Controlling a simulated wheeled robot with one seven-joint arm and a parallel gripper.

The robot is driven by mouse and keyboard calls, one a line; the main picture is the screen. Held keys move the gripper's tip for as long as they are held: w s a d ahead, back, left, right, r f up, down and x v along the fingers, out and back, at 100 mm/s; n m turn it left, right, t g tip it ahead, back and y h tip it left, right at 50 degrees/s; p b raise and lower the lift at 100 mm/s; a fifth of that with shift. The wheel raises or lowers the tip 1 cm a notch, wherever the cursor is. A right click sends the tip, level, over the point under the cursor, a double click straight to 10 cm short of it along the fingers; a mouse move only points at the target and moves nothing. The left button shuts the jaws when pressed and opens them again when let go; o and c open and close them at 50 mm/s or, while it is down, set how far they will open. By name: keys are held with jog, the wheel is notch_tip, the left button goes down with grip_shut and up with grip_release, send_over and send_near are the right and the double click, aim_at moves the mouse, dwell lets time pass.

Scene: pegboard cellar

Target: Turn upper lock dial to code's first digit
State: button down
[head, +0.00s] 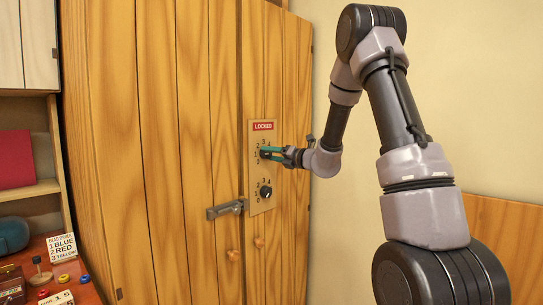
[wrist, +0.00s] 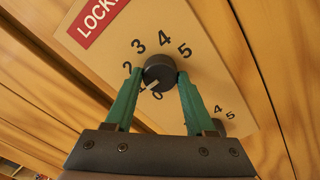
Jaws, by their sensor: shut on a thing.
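The upper lock dial (wrist: 160,71) is a black knob with a white pointer mark on a beige plate (wrist: 215,75). Digits from 0 to 5 are printed around it. The pointer slants to the lower left, near the 0 and 1; the 1 is partly hidden. My gripper (wrist: 159,77) has its green fingers shut on this dial, one on each side. In the head view my gripper (head: 270,153) reaches the plate from the right and hides most of the upper dial. The lower dial (head: 265,192) sits below it, untouched. A red LOCKED sign (head: 263,126) is above.
At lower left, a card (head: 62,247) lists 1 BLUE, 2 RED, 3 YELLOW. Another card (head: 57,299) is cut off, its text only partly readable. Coloured knobs (head: 63,278) are nearby.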

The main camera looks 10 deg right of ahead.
jog(key=shift+c, duration=1.2)
grip_release()
jog(key=v, duration=1.1)
jog(key=shift+a, duration=0.1)
